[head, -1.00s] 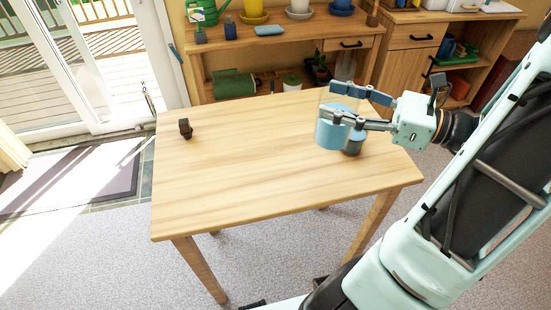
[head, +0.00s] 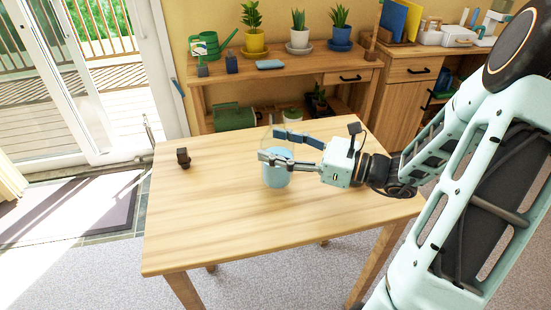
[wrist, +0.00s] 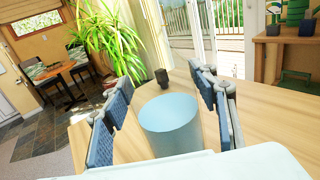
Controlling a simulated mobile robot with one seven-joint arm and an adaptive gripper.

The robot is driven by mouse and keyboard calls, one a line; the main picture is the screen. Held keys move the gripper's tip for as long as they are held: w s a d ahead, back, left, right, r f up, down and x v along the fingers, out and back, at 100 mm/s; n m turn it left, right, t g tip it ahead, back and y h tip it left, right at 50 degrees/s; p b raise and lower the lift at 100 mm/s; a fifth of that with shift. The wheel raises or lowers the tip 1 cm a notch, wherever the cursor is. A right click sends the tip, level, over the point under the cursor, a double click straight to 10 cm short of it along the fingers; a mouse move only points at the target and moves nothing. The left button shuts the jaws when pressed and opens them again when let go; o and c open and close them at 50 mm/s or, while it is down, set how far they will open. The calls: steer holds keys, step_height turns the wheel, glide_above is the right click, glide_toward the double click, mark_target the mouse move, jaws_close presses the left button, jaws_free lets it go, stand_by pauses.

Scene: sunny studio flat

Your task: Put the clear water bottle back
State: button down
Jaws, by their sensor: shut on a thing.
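The clear water bottle (head: 277,174) shows in the head view as a pale blue cylinder with a faint see-through upper part. It is upright over the middle of the wooden table (head: 215,225). I cannot tell whether its base touches the table top. My gripper (head: 270,145) comes in from the right and is shut on the bottle. In the wrist view the pale blue body (wrist: 170,113) sits between the two blue-padded fingers (wrist: 160,105), and its lower part is hidden by my gripper's housing.
A small dark object (head: 183,158) stands at the table's far left. Behind is a wooden bench (head: 300,68) with a green watering can (head: 205,43) and several potted plants. A glass door is at left.

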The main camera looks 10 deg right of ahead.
steer(key=shift+w+a+f+b, duration=0.15)
steer(key=shift+f+b, duration=0.45)
steer(key=shift+f, duration=1.05)
steer(key=shift+f, duration=0.1)
steer(key=c, duration=0.8)
jaws_free()
steer(key=shift+f, duration=0.15)
steer(key=shift+r, duration=0.25)
steer(key=p+v, duration=0.1)
steer(key=v, duration=1.1)
steer(key=shift+p, duration=0.3)
